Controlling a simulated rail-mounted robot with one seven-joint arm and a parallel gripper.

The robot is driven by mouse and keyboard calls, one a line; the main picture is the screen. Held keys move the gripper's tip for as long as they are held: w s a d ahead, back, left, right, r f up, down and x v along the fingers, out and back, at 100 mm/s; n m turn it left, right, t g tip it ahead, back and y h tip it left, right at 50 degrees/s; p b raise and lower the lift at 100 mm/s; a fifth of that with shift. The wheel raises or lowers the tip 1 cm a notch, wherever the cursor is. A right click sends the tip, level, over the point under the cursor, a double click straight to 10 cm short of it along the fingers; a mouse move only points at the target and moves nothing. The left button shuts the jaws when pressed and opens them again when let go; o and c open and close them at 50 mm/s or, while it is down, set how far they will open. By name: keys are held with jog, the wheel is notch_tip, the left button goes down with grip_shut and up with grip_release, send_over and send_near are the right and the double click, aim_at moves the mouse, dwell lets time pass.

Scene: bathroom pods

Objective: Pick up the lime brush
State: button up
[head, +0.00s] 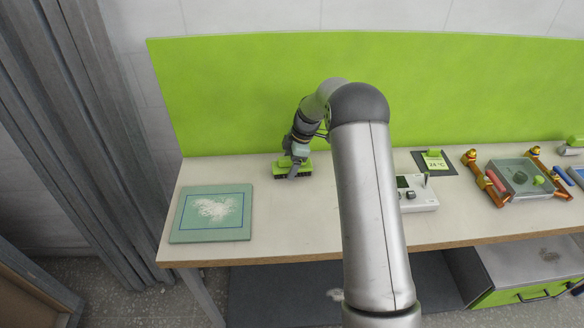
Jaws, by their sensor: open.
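The lime brush (280,173) lies on the bench top near the green back panel, left of the middle. It has a lime top and a dark underside. My gripper (293,172) is right at the brush, pointing down over it, and hides part of it. My gripper is open. The fingertips are small here, and I cannot tell whether they straddle the brush or touch it.
A green board (212,236) with white powder lies at the bench's left end. A white device (418,196), a dark pad (420,164) and a grey-green box (518,176) are to the right. The lime panel (240,90) rises behind.

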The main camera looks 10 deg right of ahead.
jog(key=shift+f+b, duration=0.15)
jog(key=shift+b, duration=0.15)
dwell(0.4)
jog(key=c, duration=1.2)
